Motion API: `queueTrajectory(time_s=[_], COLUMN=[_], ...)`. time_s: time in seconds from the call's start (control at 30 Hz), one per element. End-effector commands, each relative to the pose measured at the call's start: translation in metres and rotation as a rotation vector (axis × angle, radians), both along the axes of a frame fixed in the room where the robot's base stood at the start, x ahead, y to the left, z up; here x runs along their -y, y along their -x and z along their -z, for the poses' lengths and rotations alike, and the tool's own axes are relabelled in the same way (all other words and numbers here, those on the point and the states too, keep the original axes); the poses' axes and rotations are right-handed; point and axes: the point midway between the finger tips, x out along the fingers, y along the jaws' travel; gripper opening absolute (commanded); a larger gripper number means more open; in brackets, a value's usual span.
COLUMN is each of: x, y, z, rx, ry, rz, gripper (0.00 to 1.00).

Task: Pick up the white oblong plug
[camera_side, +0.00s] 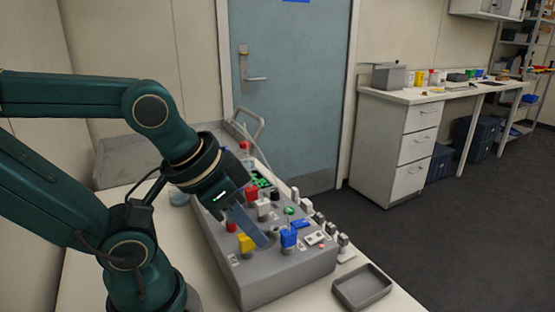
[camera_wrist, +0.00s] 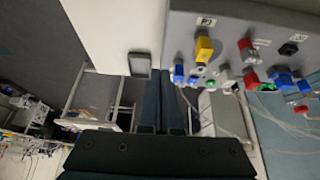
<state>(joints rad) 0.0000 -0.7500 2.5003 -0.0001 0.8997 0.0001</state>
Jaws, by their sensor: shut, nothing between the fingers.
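Several whitish pieces sit on the sloped grey console (camera_side: 285,283), and I cannot tell for sure which is the white oblong plug. A pale flat piece (camera_side: 314,238) lies right of the blue connector (camera_side: 288,238). A white block (camera_side: 263,208) stands further back, beside my fingers. In the wrist view a small white piece (camera_wrist: 228,86) sits near the console's edge. My gripper (camera_side: 266,242) is shut and empty, its blue-grey fingers slanting down over the console between the yellow connector (camera_side: 246,243) and the blue one. In the wrist view the fingers are together.
Red connectors (camera_side: 251,194) and a green piece (camera_side: 262,182) crowd the console. A row of grey-white fittings (camera_side: 318,216) lines its right side. An empty grey tray (camera_side: 362,288) lies on the table at front right. A bottle (camera_side: 243,152) stands behind the console.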

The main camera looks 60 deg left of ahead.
Motion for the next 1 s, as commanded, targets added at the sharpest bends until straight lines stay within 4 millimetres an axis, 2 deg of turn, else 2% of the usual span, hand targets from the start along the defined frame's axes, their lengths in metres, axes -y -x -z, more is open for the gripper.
queueTrajectory(time_s=[0.13,0.17,0.2,0.3,0.7,0.87,1.0], x=[0.0,0.0,0.0,0.0,0.0,-0.004,-0.02], y=[0.0,0.0,0.0,0.0,0.003,-0.007,-0.026], z=[0.0,0.0,0.0,0.0,0.001,-0.019,-0.033], rx=[0.0,0.0,0.0,0.0,-0.014,-0.044,-0.129], ry=[0.0,0.0,0.0,0.0,-0.02,-0.08,-0.121], rz=[0.0,0.0,0.0,0.0,0.037,0.132,0.166], gripper=[0.0,0.08,0.23,0.6,0.6,0.6,0.6])
